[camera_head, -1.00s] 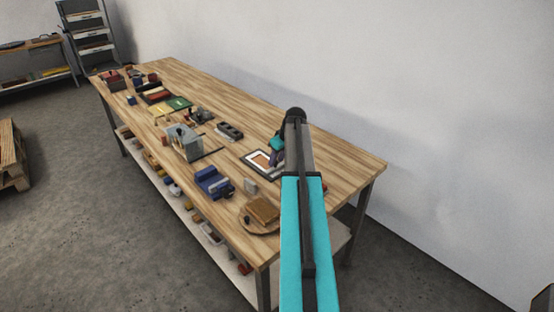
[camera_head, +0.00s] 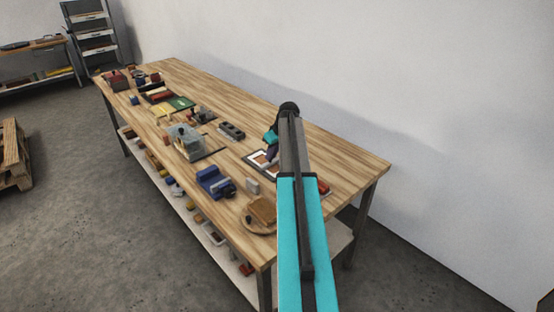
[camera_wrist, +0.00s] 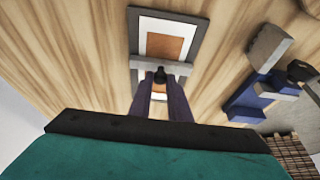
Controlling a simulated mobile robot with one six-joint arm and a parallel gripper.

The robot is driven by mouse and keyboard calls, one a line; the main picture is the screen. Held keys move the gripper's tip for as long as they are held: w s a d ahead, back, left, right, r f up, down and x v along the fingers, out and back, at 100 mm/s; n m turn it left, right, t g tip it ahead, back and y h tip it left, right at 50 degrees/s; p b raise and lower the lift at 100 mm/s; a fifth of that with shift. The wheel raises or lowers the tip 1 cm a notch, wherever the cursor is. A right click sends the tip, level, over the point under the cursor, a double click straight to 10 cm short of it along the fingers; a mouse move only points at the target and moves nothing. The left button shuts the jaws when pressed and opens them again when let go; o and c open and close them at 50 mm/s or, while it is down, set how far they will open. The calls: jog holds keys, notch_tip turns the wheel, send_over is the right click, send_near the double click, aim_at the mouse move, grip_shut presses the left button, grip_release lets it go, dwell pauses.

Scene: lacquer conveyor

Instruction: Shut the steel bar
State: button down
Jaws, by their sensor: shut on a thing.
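The steel bar (camera_wrist: 184,68) is a grey strip lying across a dark-rimmed frame (camera_wrist: 136,32) in the wrist view. The frame has a white border and an orange-brown panel (camera_wrist: 166,48). A small black knob (camera_wrist: 160,73) stands on the bar. My gripper (camera_wrist: 161,84) is shut on this knob, with its purple fingers on either side of it. The fingers and wrist hide the near part of the frame. In the head view my gripper (camera_head: 270,153) is over the frame (camera_head: 253,166), and my arm hides the bar there.
A blue vise-like block (camera_head: 213,183) and a round wooden board (camera_head: 258,221) with a brown block lie nearby on the wooden table (camera_head: 340,168). A red item (camera_head: 324,188) lies right of my arm. Several other fixtures stand farther left.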

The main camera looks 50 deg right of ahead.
jog(key=w, duration=0.3)
jog(key=w+b, duration=0.1)
jog(key=w, duration=0.4)
jog(key=shift+w+d+b, duration=0.35)
jog(key=shift+w, duration=0.9)
jog(key=shift+r, duration=0.1)
jog(key=shift+w, duration=0.1)
jog(key=c, duration=1.7)
grip_release()
jog(key=shift+o, duration=0.2)
jog(key=shift+s+r+b, duration=0.25)
jog(key=shift+r+b, duration=0.05)
jog(key=b+v, duration=0.2)
jog(key=v, duration=1.1)
jog(key=shift+b, duration=0.4)
